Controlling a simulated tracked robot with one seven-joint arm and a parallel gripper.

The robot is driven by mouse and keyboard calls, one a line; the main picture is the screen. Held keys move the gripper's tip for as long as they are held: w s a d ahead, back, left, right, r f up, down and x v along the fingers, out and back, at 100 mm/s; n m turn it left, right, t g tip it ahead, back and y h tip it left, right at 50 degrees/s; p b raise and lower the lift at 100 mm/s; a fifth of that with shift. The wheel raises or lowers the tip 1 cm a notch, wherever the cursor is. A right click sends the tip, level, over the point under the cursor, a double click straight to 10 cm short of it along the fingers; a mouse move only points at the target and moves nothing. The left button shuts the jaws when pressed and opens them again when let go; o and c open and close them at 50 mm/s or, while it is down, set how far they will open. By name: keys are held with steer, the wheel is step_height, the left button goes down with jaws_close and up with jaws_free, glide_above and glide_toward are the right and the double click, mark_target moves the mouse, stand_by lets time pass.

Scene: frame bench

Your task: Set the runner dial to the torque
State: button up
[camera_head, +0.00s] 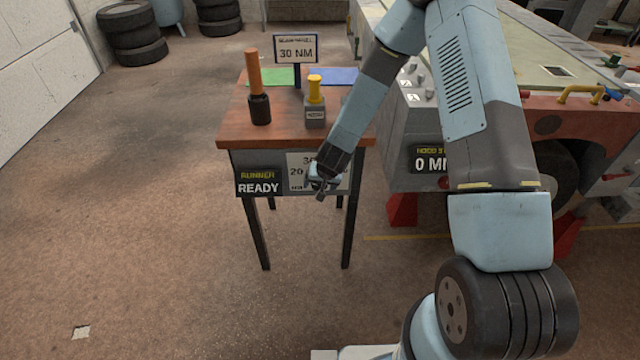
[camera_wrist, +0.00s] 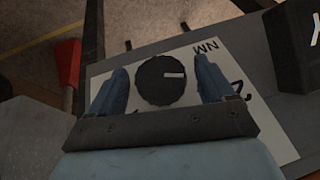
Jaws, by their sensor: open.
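The runner dial (camera_wrist: 160,88) is a round black knob with a white pointer line on a white scale plate (camera_wrist: 262,125). In the wrist view the pointer faces right, between the NM lettering and a partly hidden number. My gripper (camera_wrist: 160,66) is open, one finger on each side of the dial; I cannot tell whether they touch it. In the head view my gripper (camera_head: 321,190) is at the bench front and hides the dial. There the scale plate (camera_head: 296,182) shows 30 at top and 20 at left. A sign (camera_head: 296,52) on the bench reads 30 NM.
The runner display (camera_head: 258,186) reads READY. An orange-handled tool (camera_head: 256,85) and a yellow-topped grey block (camera_head: 315,105) stand on the wooden bench top (camera_head: 235,128). A vehicle (camera_head: 600,130) stands close on the right, with a display (camera_head: 430,160) reading 0 and partly covered.

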steer(key=c, duration=1.1)
steer(key=shift+o, duration=0.2)
steer(key=shift+d+y, duration=0.15)
steer(key=shift+y, duration=0.25)
steer(key=shift+d+f+m+y, duration=0.1)
steer(key=shift+m+y, duration=0.15)
steer(key=shift+y, duration=0.6)
steer(key=shift+d+f+m+y, duration=0.1)
steer(key=shift+m+y, duration=0.15)
steer(key=shift+y, duration=0.6)
steer(key=shift+d+f+m+t+y, duration=0.1)
steer(key=shift+m+t+y, duration=0.25)
steer(key=shift+y, duration=1.25)
steer(key=shift+f+y, duration=0.1)
steer(key=shift+y, duration=0.4)
steer(key=o, duration=1.1)
steer(key=shift+c, duration=0.2)
